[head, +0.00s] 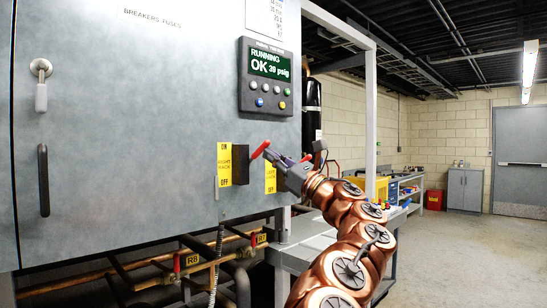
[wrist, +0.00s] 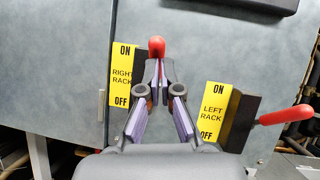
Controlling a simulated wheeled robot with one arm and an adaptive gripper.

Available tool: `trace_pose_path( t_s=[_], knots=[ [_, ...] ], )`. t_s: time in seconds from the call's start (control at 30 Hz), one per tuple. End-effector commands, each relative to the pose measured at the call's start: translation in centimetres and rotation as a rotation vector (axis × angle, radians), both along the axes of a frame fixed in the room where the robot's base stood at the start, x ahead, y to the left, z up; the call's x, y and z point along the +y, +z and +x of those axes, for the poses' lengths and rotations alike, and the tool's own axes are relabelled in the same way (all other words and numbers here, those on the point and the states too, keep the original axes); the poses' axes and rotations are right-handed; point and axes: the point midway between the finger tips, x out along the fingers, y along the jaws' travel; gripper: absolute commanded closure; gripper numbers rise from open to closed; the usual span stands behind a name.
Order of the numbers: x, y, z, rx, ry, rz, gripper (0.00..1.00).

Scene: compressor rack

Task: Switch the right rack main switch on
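The right rack main switch has a yellow ON/OFF label (head: 224,164) and a dark box (head: 240,164) on the grey cabinet. Its red handle (head: 260,149) sticks out and slants up in the head view. In the wrist view its red knob (wrist: 157,45) shows just beyond my fingertips, beside the "RIGHT RACK" label (wrist: 122,75). My gripper (wrist: 157,72) has its fingers close together with a thin red strip between them, so it appears shut on this handle. The fingers hide most of the lever, and its exact position is hard to tell.
The left rack switch, with its yellow label (wrist: 213,112) and red handle (wrist: 287,116), is close on the right. A display panel (head: 266,78) reads "RUNNING OK 39 psig" above. Pipes (head: 150,262) run below the cabinet. Open floor (head: 460,255) lies at right.

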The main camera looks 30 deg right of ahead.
Motion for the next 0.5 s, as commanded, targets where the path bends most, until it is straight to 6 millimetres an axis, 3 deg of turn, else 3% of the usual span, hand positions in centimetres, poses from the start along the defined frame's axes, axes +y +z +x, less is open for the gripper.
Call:
trace_pose_path(
  t_s=[0.3,0.5],
  knots=[
    [0.3,0.6,-0.1,-0.010,0.005,-0.001,1.00],
    [0.0,-0.6,-0.5,-0.010,0.006,0.000,1.00]
  ],
)
